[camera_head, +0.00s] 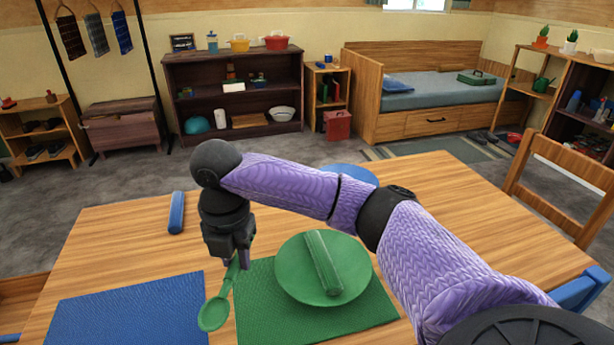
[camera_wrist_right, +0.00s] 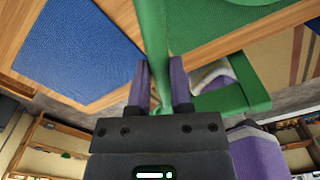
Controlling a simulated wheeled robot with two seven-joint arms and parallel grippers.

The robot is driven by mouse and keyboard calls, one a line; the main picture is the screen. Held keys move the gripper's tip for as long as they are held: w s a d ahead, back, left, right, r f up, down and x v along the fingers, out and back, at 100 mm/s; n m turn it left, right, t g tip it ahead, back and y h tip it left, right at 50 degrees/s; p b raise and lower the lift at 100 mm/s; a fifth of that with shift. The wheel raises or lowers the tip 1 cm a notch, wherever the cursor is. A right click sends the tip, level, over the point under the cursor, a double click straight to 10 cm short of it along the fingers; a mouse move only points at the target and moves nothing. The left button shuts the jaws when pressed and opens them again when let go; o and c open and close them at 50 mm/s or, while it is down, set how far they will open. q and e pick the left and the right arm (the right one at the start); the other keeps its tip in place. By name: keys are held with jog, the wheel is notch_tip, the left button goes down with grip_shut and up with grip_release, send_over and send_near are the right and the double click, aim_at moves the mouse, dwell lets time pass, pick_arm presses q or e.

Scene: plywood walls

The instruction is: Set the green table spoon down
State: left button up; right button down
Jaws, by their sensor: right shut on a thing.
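The green table spoon (camera_head: 214,314) is in my right gripper (camera_head: 238,264), which is shut on its handle. In the head view its bowl points toward the front, at the gap between the blue placemat (camera_head: 130,312) and the green placemat (camera_head: 270,323). The handle runs up along the green mat's left edge. I cannot tell whether the spoon touches the table. In the right wrist view the green handle (camera_wrist_right: 152,35) passes between the two purple fingers (camera_wrist_right: 160,85). My left gripper is not in view.
A green plate (camera_head: 290,283) with a rolled green napkin (camera_head: 323,262) sits on the green mat, right of the gripper. A rolled blue napkin (camera_head: 177,212) lies at the back left. A blue plate (camera_head: 352,173) is partly hidden behind my arm. Bare wood (camera_head: 125,245) lies behind the blue mat.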

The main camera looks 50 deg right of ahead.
aim_at(254, 298)
jog(key=n, duration=0.1)
jog(key=d+n, duration=0.1)
jog(key=f+n, duration=0.1)
jog(key=n, duration=0.1)
jog(key=shift+w+d, duration=0.25)
jog(key=shift+d, duration=0.15)
jog(key=shift+d+f+n, duration=0.15)
jog(key=shift+d+n, duration=0.15)
jog(key=shift+n, duration=0.3)
jog(key=shift+f, duration=0.15)
notch_tip(254, 298, down, 10)
jog(key=b, duration=0.6)
jog(key=shift+f, duration=0.1)
jog(key=shift+r, duration=0.2)
pick_arm(q)
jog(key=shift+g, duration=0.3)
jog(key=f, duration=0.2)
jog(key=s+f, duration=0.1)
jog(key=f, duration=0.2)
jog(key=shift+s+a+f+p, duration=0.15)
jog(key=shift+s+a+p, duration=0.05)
jog(key=shift+p, duration=0.1)
pick_arm(e)
jog(key=c, duration=0.5)
grip_release()
jog(key=shift+c, duration=0.2)
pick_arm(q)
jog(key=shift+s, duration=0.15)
